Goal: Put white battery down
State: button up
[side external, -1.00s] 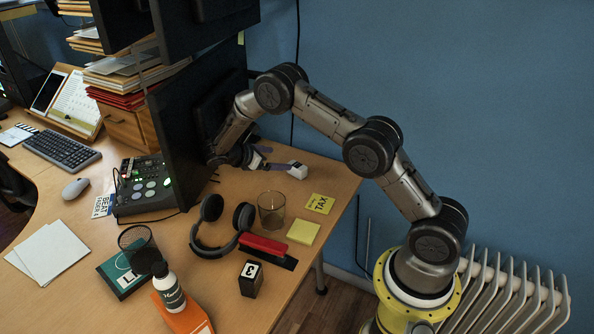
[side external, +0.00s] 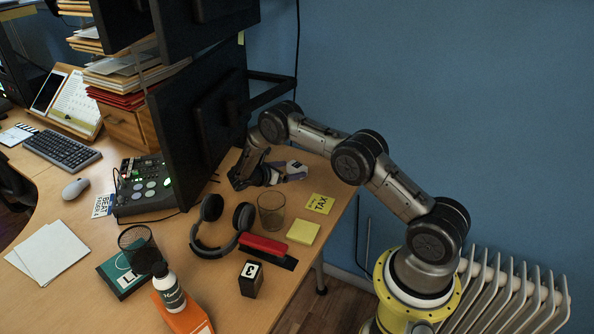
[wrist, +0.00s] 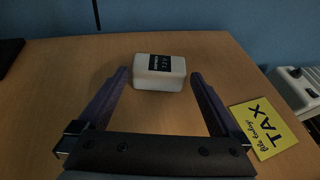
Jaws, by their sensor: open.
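The white battery (wrist: 160,72) is a small white block with a black label. In the wrist view it sits on the wooden table around the fingertips of my gripper (wrist: 160,77), with visible gaps to both purple fingers. My gripper is open. In the side view, my gripper (side external: 286,172) is low over the far part of the desk, and the battery (side external: 297,167) shows small at its tips, partly hidden by the fingers.
A yellow TAX note (wrist: 264,126) lies right of the gripper; it also shows in the side view (side external: 319,203). A monitor (side external: 200,110) rises close left of my arm.

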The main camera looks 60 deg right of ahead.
aim_at(294, 167)
jog(key=x, duration=0.5)
jog(key=shift+d+r, duration=0.15)
jog(key=shift+r, duration=0.1)
jog(key=c, duration=1.2)
jog(key=shift+c, duration=1.4)
jog(key=shift+r, duration=0.15)
